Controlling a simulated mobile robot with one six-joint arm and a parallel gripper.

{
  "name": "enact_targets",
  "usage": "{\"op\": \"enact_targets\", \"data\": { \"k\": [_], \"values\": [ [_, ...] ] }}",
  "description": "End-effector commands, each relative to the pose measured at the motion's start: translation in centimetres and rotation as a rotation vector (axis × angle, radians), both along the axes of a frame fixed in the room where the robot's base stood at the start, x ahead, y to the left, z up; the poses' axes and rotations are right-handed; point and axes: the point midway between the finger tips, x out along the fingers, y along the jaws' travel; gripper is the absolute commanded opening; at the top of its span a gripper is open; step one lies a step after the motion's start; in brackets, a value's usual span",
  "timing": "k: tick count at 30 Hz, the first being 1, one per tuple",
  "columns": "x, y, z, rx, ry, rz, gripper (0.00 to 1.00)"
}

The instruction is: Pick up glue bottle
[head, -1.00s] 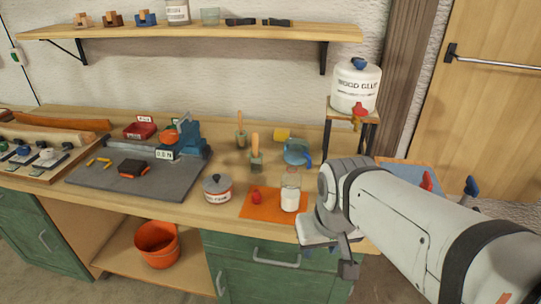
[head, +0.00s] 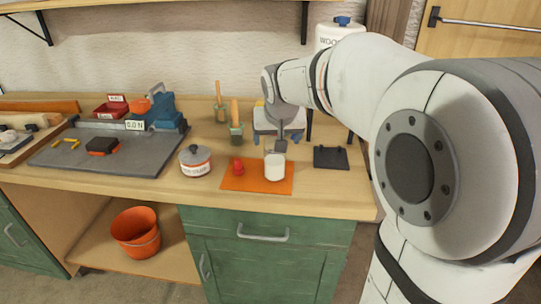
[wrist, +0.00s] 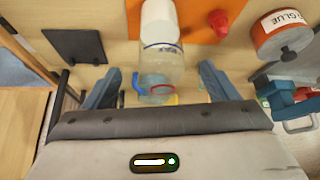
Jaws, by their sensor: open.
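The glue bottle, clear with a white fill (head: 275,167), stands upright on an orange mat (head: 240,185) at the front of the bench. In the wrist view the white part of the bottle (wrist: 160,18) is at the top middle, with clear walls below it. My gripper (wrist: 160,80) is open, with one blue-grey finger on each side of the picture's middle. A clear jug with a blue handle (wrist: 137,84) shows between the fingers, overlapping the clear part. In the head view my gripper (head: 280,138) is just behind the bottle; its fingertips are partly hidden.
A small red piece (head: 238,167) lies on the mat beside the bottle. A grey-lidded glue pot (head: 196,162) stands left of the mat. A dark plate (head: 331,157) lies to the right. Two brushes (head: 237,135) stand behind. The large white glue dispenser (head: 335,32) is partly hidden by my arm.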

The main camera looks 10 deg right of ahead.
Motion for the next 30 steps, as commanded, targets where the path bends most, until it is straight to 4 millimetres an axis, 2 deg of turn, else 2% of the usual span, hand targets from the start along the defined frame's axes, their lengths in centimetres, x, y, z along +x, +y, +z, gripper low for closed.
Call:
{"op": "enact_targets", "data": {
  "k": [11, 19, 30],
  "values": [
    [2.6, -0.1, -4.1, 0.000, 0.003, 0.000, 0.80],
    [2.8, -0.1, -4.3, 0.000, 0.000, 0.001, 0.79],
    [2.7, -0.1, -4.3, 0.000, 0.001, 0.002, 0.49]
  ]
}}
